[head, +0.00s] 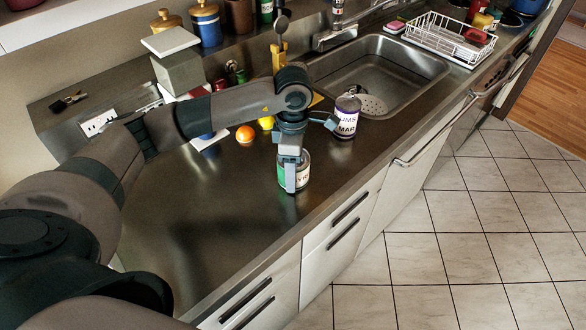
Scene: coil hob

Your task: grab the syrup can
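A can with a green and white label (304,172) stands upright on the steel counter, near its front edge. Only a few letters of its label show, so I cannot read the name in full. My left gripper (292,176) points down over this can, with one finger in front of its near side. The other finger is hidden, and I cannot tell whether the fingers press on the can. My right gripper is out of view.
A purple and white can (346,120) stands close to the right, by the sink (385,68). An orange (245,134) and a yellow fruit (266,123) lie behind my gripper. The counter's near left part (185,225) is clear. A dish rack (447,40) stands beyond the sink.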

